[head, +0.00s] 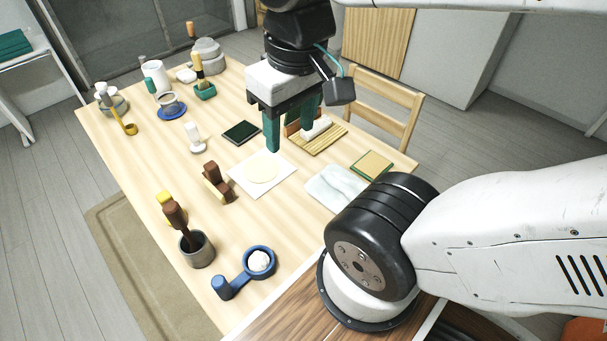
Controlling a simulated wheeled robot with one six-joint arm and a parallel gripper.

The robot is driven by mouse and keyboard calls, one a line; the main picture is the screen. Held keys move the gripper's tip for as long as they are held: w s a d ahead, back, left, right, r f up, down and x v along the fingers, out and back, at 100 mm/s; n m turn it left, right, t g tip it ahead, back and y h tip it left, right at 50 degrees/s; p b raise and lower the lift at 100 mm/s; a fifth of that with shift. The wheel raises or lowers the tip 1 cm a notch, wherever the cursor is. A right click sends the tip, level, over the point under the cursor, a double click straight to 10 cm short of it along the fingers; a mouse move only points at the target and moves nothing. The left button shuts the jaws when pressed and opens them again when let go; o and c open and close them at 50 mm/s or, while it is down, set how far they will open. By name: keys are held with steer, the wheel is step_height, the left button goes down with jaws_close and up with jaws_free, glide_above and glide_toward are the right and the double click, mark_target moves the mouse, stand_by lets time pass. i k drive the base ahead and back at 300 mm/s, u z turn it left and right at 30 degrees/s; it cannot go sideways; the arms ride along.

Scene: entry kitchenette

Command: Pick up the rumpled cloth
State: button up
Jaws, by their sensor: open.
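A rumpled pale bluish-white cloth (335,187) lies on the wooden table (130,165) near its right edge. My arm's black wheel-like joint hides part of its right side. My gripper (289,140) has two green fingers pointing down and spread apart, with nothing seen held between them. It is above the table, up and left of the cloth in the picture, and apart from it. Its height over the table is hard to tell.
A white sheet with a cream disc (262,168) lies left of the cloth. A slatted bamboo mat (318,139) with a white roll and a green-edged block (371,166) are close by. A grey cup (197,250) and blue-handled dish (259,262) stand nearer. A chair (385,108) stands behind.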

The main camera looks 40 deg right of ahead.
mark_target(335, 187)
steer(key=u, duration=0.45)
steer(key=k, duration=1)
steer(key=z, duration=0.3)
steer(key=i, duration=0.5)
steer(key=z, duration=0.2)
